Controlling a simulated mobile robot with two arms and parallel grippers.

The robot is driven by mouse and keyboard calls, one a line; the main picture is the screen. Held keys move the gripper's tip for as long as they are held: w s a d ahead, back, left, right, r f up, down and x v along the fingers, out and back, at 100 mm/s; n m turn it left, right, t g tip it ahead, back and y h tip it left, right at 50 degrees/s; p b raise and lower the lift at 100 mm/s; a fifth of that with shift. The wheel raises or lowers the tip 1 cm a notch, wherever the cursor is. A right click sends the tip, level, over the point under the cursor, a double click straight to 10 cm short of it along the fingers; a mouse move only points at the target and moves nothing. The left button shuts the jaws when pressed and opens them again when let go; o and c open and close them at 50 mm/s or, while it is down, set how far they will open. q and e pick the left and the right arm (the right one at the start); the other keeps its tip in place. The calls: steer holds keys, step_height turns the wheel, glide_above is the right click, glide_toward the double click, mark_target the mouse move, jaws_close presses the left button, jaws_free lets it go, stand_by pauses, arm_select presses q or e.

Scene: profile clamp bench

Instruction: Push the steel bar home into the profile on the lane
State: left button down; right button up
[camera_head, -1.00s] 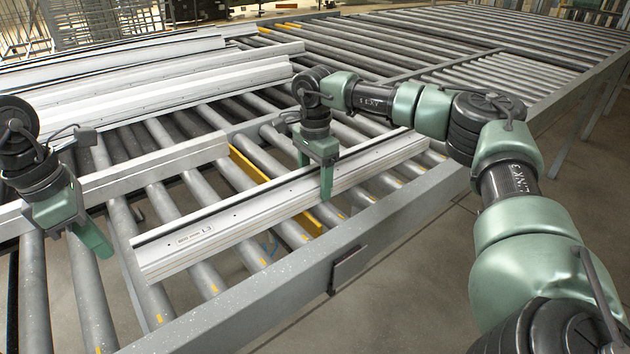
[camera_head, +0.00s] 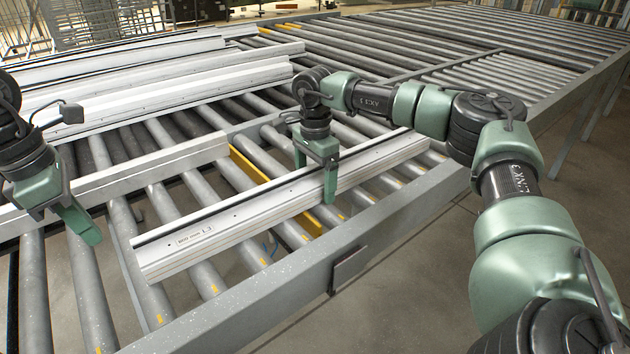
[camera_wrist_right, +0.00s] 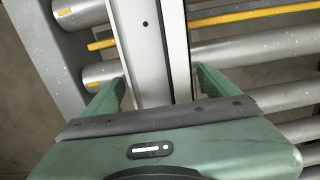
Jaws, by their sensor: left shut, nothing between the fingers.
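The pale aluminium profile (camera_head: 235,222) lies diagonally across the rollers of the lane, its labelled end towards the lower left. A dark line runs along its top. I cannot tell the steel bar apart from the profile in either view. My right gripper (camera_head: 316,178) straddles the profile beyond its middle. In the right wrist view its fingers (camera_wrist_right: 160,85) stand on either side of the profile (camera_wrist_right: 153,50), close to its walls and apparently just clear of them. My left gripper (camera_head: 87,238) is shut and empty, left of the profile's labelled end and apart from it.
Several more profiles (camera_head: 150,92) lie at the back left. A grey beam (camera_head: 150,172) crosses the rollers behind the lane's profile. A yellow strip (camera_head: 248,163) runs between rollers. The side rail (camera_head: 395,212) borders the lane at the front. Rollers at the far right are bare.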

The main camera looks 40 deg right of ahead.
step_height(320, 180, up, 8)
steer(key=shift+f+b, duration=0.1)
steer(key=shift+b, duration=0.7)
steer(key=shift+f, duration=0.1)
